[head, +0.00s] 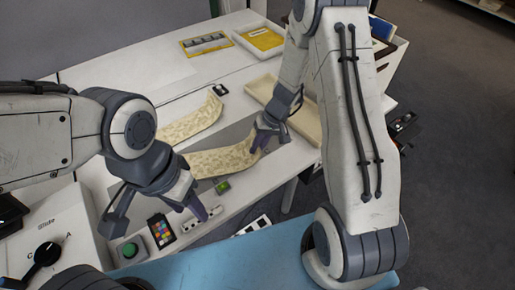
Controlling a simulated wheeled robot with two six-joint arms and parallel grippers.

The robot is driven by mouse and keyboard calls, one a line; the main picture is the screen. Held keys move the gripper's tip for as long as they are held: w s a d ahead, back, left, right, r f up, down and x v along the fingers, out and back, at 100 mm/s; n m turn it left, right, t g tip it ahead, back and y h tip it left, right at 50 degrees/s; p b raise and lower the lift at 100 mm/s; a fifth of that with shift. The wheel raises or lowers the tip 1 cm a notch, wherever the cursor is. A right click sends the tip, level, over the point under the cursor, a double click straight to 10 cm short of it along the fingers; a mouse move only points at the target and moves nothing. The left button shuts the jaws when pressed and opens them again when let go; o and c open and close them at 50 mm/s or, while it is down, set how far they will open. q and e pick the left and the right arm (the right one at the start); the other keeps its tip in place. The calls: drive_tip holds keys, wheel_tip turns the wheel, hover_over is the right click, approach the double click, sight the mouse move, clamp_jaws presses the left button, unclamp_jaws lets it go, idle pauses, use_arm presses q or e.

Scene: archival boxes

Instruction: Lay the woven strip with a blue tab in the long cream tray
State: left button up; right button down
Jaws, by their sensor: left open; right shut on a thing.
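A cream woven strip (215,162) lies across a grey area at the front of the table. My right gripper (257,146) is shut on its right end, which looks slightly raised. A second woven strip (188,126) lies behind it, apart from it. I cannot make out a blue tab on either strip; the gripper hides part of the held end. The long cream tray (308,124) is behind and right of my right gripper, partly hidden by my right arm. My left gripper (158,214) is open and empty, left of and in front of the held strip.
A small green item (222,187) and a colour chart (161,230) lie along the front edge. A green button (129,250) and a dial device (50,250) are at front left. Yellow items (263,39) lie at the back. A small black-and-white item (219,89) touches or adjoins the rear strip.

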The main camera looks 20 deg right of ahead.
drive_tip(key=shift+f, duration=0.7)
drive_tip(key=shift+f, duration=0.1)
drive_tip(key=c, duration=0.9)
unclamp_jaws()
